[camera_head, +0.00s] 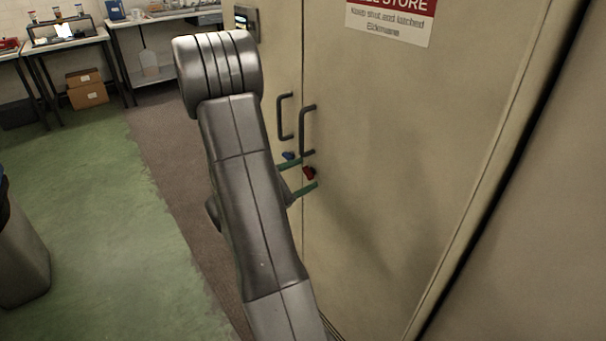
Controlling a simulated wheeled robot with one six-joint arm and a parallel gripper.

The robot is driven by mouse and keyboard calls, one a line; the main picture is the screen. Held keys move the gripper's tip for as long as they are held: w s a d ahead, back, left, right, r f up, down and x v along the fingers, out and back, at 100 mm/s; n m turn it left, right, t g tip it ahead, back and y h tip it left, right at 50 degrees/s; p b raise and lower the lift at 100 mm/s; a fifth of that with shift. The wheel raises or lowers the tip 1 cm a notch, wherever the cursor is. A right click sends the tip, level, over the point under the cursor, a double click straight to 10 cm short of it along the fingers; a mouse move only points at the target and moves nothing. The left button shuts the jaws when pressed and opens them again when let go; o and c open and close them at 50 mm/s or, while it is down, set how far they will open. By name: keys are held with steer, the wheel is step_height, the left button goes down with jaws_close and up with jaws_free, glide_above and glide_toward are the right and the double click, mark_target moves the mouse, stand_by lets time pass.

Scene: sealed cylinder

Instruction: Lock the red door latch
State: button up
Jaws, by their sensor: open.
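The red latch (309,173) is a small red piece on the cabinet's right door (400,170), just below the door handles and close to the seam. My gripper (308,172) is open in front of it. One green finger shows above and left of the red latch, the other below and right of it. The red latch appears between the fingertips; I cannot tell whether they touch it. A small blue piece (289,156) sits just above the upper finger, near the seam. My arm hides part of the left door and the gripper's body.
Two dark bar handles (307,130) (285,116) stand out above the latch. The cabinet doors look shut. A bin (22,255) stands at the left edge. Benches (75,42) and cardboard boxes (87,92) are at the back left.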

steer(key=shift+w+d, duration=0.25)
steer(key=shift+d, duration=0.05)
steer(key=c, duration=1)
steer(key=shift+n, duration=0.3)
steer(key=shift+r+n+p, duration=0.1)
steer(key=shift+n+p, duration=0.55)
steer(key=shift+n, duration=0.55)
steer(key=shift+w+n+p, duration=0.1)
steer(key=shift+n+p, duration=0.7)
steer(key=shift+n, duration=0.8)
